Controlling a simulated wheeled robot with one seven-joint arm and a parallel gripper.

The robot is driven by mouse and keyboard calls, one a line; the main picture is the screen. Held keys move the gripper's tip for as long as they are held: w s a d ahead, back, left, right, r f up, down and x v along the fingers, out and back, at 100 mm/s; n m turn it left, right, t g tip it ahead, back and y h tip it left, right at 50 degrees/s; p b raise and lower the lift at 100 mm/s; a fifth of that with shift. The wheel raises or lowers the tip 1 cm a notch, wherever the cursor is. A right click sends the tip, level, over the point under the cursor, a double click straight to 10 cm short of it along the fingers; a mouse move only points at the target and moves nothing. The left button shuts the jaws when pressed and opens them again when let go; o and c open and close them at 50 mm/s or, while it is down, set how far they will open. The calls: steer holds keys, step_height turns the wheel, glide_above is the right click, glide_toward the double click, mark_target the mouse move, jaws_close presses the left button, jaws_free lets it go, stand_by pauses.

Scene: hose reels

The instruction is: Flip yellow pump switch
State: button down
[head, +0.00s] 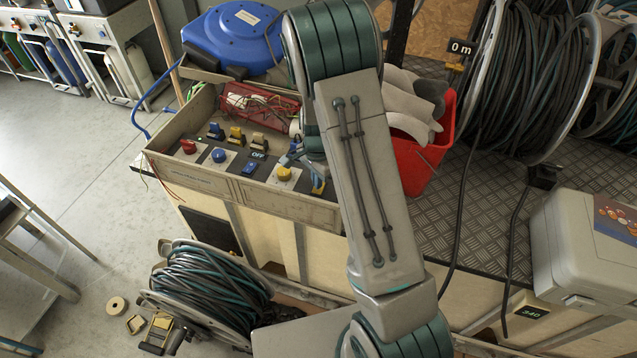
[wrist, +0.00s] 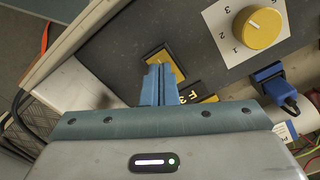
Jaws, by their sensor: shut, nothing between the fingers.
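My gripper (wrist: 158,70) is shut, its blue fingers pressed together with nothing between them. In the wrist view the fingertips are over a yellow-edged switch plate (wrist: 167,58) on the dark panel and hide most of it; I cannot tell whether they touch it or which way the switch is set. In the head view a yellow piece (head: 318,187) shows at the panel's right end, beside my gripper. Another yellow switch (head: 236,134) stands in the back row of the panel, left of a beige-yellow one (head: 259,140).
A yellow dial (wrist: 257,27) and a blue switch (wrist: 280,90) are close to my fingers. A red switch (head: 188,146), a blue knob (head: 219,155) and an OFF display (head: 257,155) share the panel. A red bin (head: 420,150) stands right, behind my arm.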

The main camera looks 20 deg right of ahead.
steer(key=shift+r+p, duration=1.65)
steer(key=shift+r, duration=1.05)
